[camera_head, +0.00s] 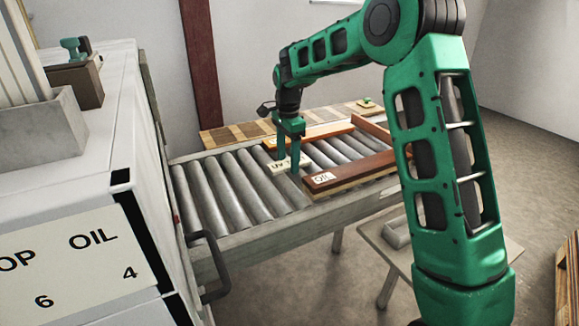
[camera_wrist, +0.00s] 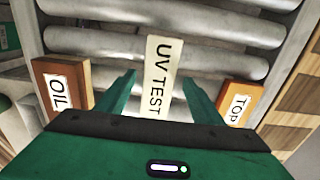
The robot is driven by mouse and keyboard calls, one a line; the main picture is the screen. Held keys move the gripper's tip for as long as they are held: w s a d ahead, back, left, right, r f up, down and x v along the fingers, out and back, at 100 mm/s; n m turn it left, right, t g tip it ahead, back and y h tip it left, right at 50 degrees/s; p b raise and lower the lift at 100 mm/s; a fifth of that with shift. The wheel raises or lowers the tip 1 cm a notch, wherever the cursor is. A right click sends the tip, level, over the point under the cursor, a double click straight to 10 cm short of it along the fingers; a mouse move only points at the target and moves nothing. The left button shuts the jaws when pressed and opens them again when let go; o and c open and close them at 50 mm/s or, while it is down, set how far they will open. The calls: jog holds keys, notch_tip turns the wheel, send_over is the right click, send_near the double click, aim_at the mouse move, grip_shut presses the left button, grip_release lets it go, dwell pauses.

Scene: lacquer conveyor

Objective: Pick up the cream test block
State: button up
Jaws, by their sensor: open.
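The cream test block (camera_wrist: 158,62), lettered UV TEST, lies across the rollers in the wrist view, its length running away from me. In the head view a small part of the block (camera_head: 276,167) shows beside my fingers. My gripper (camera_head: 288,164) points down over the conveyor. In the wrist view my gripper (camera_wrist: 160,80) has its two green fingers apart, one on each side of the block, with visible gaps. Whether the fingertips reach below the block's top is unclear.
The conveyor's metal rollers (camera_head: 225,185) lie under the block. A brown board marked OIL (camera_head: 350,172) lies to its right, and an orange board (camera_head: 315,134) behind; the wrist view shows the latter's TOP label (camera_wrist: 238,108). A white cabinet (camera_head: 95,160) stands left.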

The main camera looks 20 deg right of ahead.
jog(key=c, duration=1.2)
jog(key=shift+r, duration=0.1)
